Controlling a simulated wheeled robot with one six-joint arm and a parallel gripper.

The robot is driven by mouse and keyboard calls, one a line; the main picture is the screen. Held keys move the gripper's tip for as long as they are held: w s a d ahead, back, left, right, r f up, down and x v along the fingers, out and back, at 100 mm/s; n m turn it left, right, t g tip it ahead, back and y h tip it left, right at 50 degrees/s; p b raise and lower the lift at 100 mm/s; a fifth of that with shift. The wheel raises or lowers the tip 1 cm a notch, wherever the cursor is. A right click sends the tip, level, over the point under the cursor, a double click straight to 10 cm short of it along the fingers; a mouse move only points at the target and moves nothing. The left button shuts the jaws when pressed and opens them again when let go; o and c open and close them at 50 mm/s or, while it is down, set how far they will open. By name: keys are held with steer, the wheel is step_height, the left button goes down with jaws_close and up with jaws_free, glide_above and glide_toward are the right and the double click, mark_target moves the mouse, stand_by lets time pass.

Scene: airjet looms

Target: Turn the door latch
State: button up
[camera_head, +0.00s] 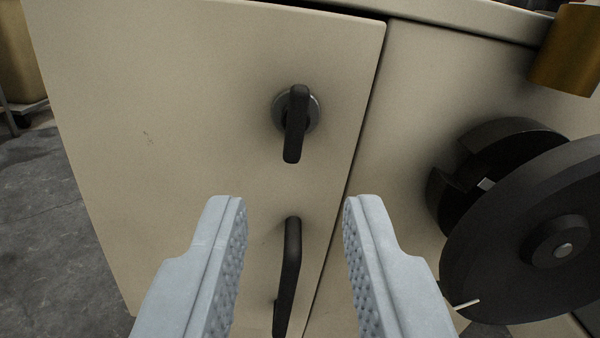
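The door latch (296,125) is a black lever on a round grey base, on the upper right part of a beige cabinet door (190,110). The lever points down, tilted very slightly. My gripper (294,222) is open and empty, with its two light grey fingers wide apart. The latch shows above the fingertips in the picture, roughly centred between them. A black bar handle (290,275) on the door shows below the latch, between the fingers. I cannot tell how far the fingers are from the door.
A large black disc wheel (530,240) stands at the right, in front of the neighbouring beige panel (425,110). A brass-coloured cylinder (566,50) is at the top right. Grey floor (40,220) shows clear at the left.

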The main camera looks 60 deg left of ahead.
mark_target(295, 131)
steer(key=shift+x, duration=3.8)
steer(key=shift+a, duration=0.1)
jaws_close()
